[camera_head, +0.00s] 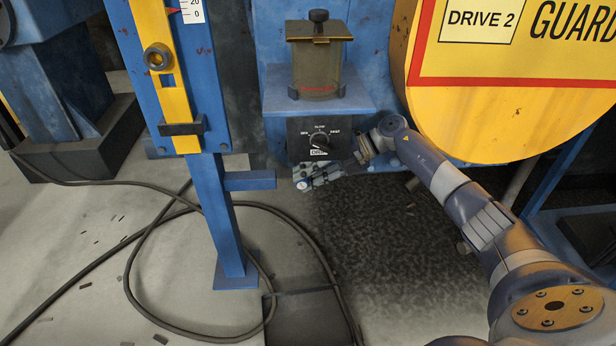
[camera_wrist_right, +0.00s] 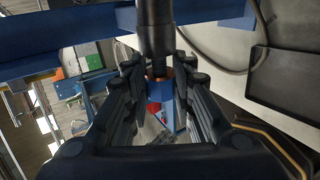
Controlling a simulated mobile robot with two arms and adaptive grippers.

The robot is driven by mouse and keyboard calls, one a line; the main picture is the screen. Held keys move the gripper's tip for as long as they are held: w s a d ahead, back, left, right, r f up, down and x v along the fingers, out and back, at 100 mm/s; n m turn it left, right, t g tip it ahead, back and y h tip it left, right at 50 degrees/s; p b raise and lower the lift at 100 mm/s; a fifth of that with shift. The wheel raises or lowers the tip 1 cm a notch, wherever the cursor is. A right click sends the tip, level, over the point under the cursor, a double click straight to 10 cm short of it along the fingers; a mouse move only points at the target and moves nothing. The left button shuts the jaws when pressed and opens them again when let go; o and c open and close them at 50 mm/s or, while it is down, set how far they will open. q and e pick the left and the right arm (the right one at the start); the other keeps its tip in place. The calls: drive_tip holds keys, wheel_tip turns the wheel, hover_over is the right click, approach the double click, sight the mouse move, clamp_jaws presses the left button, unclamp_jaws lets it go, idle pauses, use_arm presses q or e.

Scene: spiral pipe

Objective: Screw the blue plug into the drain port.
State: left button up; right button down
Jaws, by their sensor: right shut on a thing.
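My right gripper (camera_head: 318,176) reaches in from the right in the head view, just below the black dial panel. In the wrist view, its two dark fingers (camera_wrist_right: 161,82) stand on either side of the blue plug (camera_wrist_right: 163,102), and it is shut on the plug. A copper-coloured ring shows at the plug's top. A dark vertical pipe end with a narrower lower part (camera_wrist_right: 156,30), which looks like the drain port, comes down in line with the plug. The pictures do not show clearly whether threads are engaged. My left gripper is not in view.
The dial panel (camera_head: 320,139) and blue shelf (camera_head: 275,100) are close above my right gripper. A blue post (camera_head: 222,215) with a side bracket (camera_head: 250,180) stands to the left. A yellow guard (camera_head: 480,110) is at right. A black cable (camera_head: 125,275) loops over the floor.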

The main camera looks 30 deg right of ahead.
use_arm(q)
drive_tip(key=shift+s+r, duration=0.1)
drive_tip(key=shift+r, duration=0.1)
use_arm(e)
drive_tip(key=shift+w, duration=0.15)
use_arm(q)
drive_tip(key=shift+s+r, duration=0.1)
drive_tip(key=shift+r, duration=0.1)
use_arm(e)
drive_tip(key=shift+d, duration=0.1)
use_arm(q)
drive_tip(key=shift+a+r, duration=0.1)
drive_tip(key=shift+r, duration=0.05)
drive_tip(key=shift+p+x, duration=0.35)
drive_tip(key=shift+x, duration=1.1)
use_arm(e)
drive_tip(key=shift+s+a, duration=0.2)
drive_tip(key=shift+s, duration=0.1)
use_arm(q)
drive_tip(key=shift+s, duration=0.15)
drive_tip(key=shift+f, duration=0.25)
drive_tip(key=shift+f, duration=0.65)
